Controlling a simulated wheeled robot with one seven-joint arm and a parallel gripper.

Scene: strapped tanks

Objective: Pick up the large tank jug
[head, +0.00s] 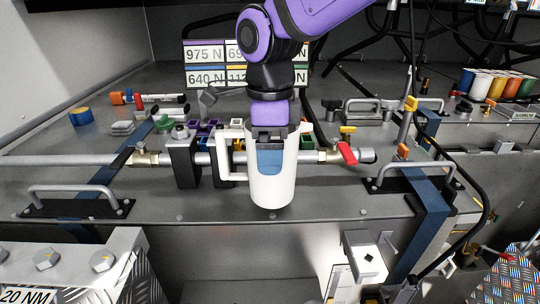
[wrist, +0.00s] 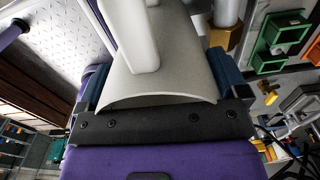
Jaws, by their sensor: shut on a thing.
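The large tank jug (head: 273,187) is a white cylinder with a square handle (head: 227,152) on its left side. It is upright in the head view, in front of the metal pipe near the front edge of the grey worktop. My gripper (head: 270,160) comes down from above and is shut on the jug's upper wall, with a blue finger pad against its front. In the wrist view the jug's pale curved wall (wrist: 160,75) sits between my blue-padded fingers. Whether the jug's base touches the worktop cannot be told.
Metal handles (head: 75,192) stand left and right. Small coloured bins (head: 205,130) sit behind. Coloured cups (head: 497,85) stand at the back right.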

